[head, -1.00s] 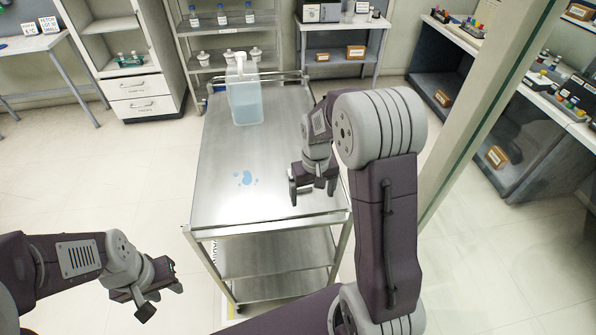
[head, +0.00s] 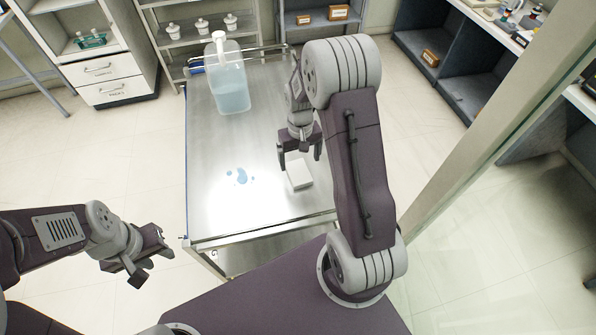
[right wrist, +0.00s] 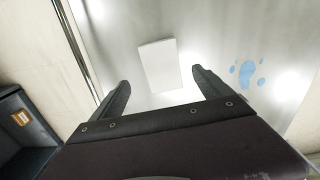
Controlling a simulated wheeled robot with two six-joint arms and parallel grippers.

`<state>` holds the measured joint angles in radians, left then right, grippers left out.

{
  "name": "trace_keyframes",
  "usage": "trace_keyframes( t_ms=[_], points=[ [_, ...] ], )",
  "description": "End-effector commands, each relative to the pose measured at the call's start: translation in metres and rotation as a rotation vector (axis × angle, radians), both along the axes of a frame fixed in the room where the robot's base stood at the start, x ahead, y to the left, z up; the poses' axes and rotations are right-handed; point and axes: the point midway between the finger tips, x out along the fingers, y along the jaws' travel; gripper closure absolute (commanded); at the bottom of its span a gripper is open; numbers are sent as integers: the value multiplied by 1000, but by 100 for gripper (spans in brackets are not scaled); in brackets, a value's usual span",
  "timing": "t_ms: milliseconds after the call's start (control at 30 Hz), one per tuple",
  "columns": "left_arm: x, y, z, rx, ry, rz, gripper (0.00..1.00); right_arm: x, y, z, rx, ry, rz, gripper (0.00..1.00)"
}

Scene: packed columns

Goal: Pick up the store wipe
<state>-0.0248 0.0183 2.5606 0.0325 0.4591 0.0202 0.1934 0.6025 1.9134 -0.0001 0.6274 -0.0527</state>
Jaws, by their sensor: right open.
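The store wipe looks like a white folded block (head: 299,174) lying on the metal cart top (head: 215,205), right of a blue spill. It also shows in the right wrist view (right wrist: 159,66), ahead of and between the fingers. My right gripper (head: 301,159) is open and empty, just above and beyond the wipe in the head view; I see no contact. My left gripper (head: 150,266) hangs off the cart's left side over the floor, and nothing shows in it. Whether its fingers are apart is unclear.
A blue liquid spill (head: 239,176) lies on the cart left of the wipe. A clear jug (head: 230,80) of blue liquid with a white pump stands at the cart's far end. A glass panel edge (head: 470,150) rises to the right. The cart's middle is otherwise clear.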

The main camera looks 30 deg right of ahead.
Motion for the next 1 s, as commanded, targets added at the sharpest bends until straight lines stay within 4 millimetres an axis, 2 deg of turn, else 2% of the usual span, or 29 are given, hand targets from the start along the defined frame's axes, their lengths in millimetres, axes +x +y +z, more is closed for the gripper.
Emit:
trace_keyframes(
  t_ms=[167, 300, 433, 667, 700, 900, 933, 1000],
  points=[
    [0, 0, 2, 0, 0, 0, 64, 0, 1, -7, 0, 1, 0, 11],
    [0, 0, 11, 0, 0, 0, 64, -4, 4, -31, 1, 6, 1, 11],
    [0, 0, 12, 0, 0, 0, 64, -3, 4, -51, 0, 2, 1, 11],
    [0, 0, 11, 0, 0, 0, 64, -2, 4, -56, 0, -2, 0, 11],
    [0, 0, 11, 0, 0, 0, 64, -2, 4, -56, 0, -2, 0, 14],
    [0, 0, 11, 0, 0, 0, 64, -2, 4, -56, 0, -2, 0, 69],
    [0, 0, 11, 0, 0, 0, 64, -2, 4, -56, 0, -2, 0, 76],
    [0, 0, 11, 0, 0, 0, 64, -2, 4, -56, 0, -2, 0, 76]
  ],
)
